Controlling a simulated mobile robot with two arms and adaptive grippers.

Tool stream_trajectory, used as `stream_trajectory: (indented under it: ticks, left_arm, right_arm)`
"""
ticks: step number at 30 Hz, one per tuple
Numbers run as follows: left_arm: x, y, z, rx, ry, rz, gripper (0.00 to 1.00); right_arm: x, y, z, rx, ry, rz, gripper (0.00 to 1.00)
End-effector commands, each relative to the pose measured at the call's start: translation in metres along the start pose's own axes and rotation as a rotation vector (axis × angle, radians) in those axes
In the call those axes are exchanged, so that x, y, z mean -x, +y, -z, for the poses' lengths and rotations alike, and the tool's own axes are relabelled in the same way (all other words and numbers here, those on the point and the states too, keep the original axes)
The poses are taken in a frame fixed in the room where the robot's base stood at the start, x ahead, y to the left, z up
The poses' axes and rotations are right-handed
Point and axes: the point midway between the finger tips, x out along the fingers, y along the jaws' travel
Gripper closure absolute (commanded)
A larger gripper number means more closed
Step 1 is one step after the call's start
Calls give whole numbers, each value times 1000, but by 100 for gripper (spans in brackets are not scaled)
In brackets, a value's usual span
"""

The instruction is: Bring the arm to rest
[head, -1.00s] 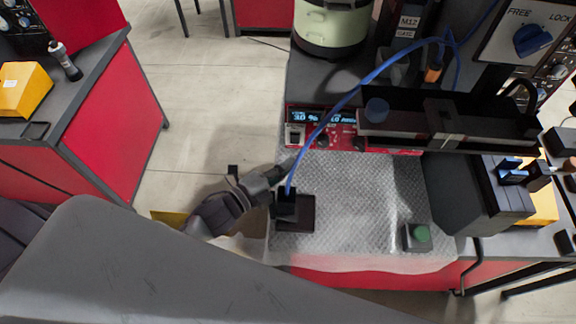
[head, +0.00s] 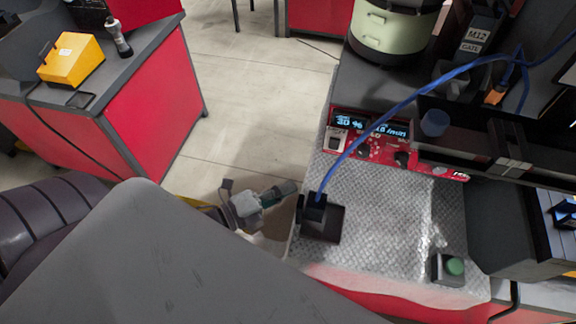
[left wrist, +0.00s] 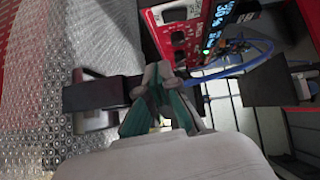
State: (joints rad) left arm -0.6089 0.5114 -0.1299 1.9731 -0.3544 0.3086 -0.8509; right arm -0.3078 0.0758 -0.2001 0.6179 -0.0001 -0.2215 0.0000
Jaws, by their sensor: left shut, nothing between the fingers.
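My left gripper (head: 284,190) is at the left edge of the bench in the head view. Its fingers are together with nothing between them. Just right of it, a black block with a blue cable (head: 315,210) stands on a dark square plate on the textured mat. A small gap shows between fingertips and block. In the left wrist view the closed fingers (left wrist: 163,95) point toward a dark block (left wrist: 95,95), the mat and the red control panel. My right gripper is in neither view.
The red control panel (head: 375,145) with lit displays stands behind the mat (head: 390,215). A green button box (head: 449,269) is at the mat's front right. A pale green bowl unit (head: 393,30) stands at the back. Open floor (head: 240,110) lies between this bench and the red cabinet (head: 150,110) at left.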

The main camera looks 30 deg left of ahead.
Motion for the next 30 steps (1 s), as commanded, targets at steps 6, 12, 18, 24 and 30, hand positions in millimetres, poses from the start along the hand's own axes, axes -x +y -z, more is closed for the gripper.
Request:
stream_trajectory:
  ticks: [6, 12, 18, 24, 30]
  left_arm:
    - [0, 0, 0, 0, 0, 0, 100]
    - [0, 20, -9, 45, -33, -34, 100]
    - [17, 131, -47, 320, -235, -219, 100]
    - [67, 276, -59, 705, -533, -441, 100]
    - [141, 403, -18, 1071, -869, -650, 100]
  right_arm:
    - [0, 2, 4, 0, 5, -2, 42]
    - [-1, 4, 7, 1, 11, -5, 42]
    - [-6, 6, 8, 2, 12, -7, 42]
    - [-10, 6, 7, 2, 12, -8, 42]
    - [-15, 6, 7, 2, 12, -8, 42]
